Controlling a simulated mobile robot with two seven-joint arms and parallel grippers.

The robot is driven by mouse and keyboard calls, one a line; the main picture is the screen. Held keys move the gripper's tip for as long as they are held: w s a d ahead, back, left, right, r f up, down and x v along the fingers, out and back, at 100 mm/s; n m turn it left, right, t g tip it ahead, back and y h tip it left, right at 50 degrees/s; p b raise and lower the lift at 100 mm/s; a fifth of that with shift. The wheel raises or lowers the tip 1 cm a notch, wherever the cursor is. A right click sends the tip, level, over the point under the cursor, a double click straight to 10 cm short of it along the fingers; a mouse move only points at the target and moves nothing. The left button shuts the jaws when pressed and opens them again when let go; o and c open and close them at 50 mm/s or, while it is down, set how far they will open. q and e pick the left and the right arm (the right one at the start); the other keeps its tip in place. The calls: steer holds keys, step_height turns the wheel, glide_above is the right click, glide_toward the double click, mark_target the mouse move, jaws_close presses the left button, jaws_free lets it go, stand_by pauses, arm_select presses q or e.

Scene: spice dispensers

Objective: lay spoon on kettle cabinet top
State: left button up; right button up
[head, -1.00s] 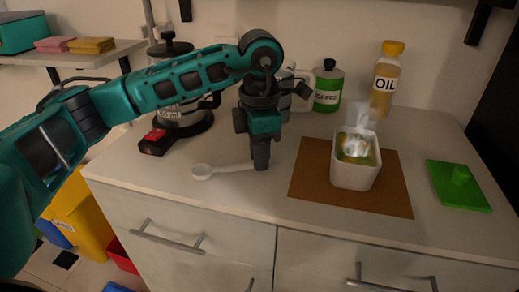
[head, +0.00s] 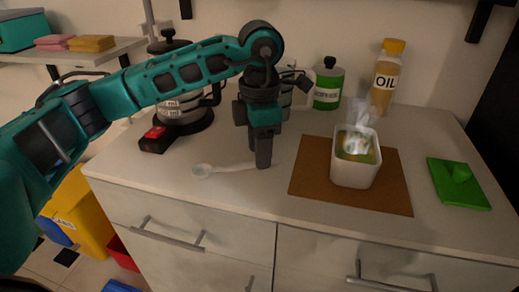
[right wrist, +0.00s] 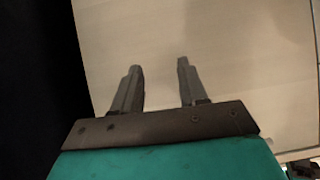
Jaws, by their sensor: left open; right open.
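A white spoon (head: 225,169) lies on the light cabinet top (head: 235,196), its bowl to the left and its handle running right to my left gripper. My left gripper (head: 263,165) points down at the handle's end, with its fingertips at about the height of the surface. It is open, and its fingers hide the end of the handle. The kettle (head: 178,106), dark-lidded, stands on its base behind my left arm. My right gripper (right wrist: 160,82) shows in the right wrist view, open and empty before a plain pale surface.
Right of the spoon, a brown mat (head: 312,184) carries a white container (head: 354,174). A green board (head: 458,190) lies far right. A green bottle (head: 328,88) and an oil bottle (head: 386,82) stand behind. A black-and-red box (head: 154,139) sits left. The front strip is clear.

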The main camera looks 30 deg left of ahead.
arm_select(q)
step_height(320, 180, up, 12)
steer(key=p, duration=0.2)
steer(key=shift+f, duration=0.15)
